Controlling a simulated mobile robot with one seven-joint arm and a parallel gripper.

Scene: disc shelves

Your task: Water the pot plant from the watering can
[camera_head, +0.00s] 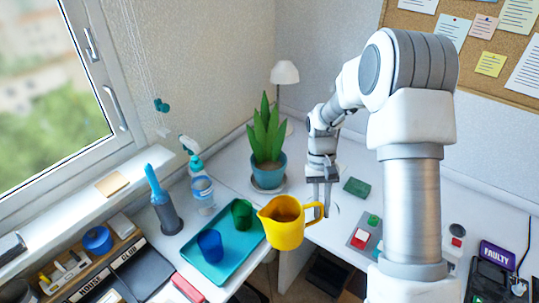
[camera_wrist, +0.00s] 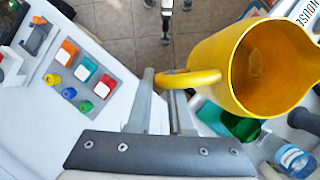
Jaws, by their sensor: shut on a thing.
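The yellow watering can (camera_head: 284,224) is a jug with a spout on its left and a handle on its right. My gripper (camera_head: 318,200) is shut on the handle and holds the can up, in front of the pot plant. In the wrist view my gripper (camera_wrist: 165,100) has the handle between its fingers, and the can (camera_wrist: 262,68) shows its open mouth. The can looks about upright in the head view. The pot plant (camera_head: 267,142) has tall green leaves in a teal pot on a saucer, behind and left of the can. It is not seen in the wrist view.
A teal tray (camera_head: 215,270) with a blue cup (camera_head: 210,246) and a green cup (camera_head: 241,213) lies left of the can. A spray bottle (camera_head: 200,182) stands behind the tray. A white lamp (camera_head: 285,73) is behind the plant. A green block (camera_head: 356,187) lies right of my gripper.

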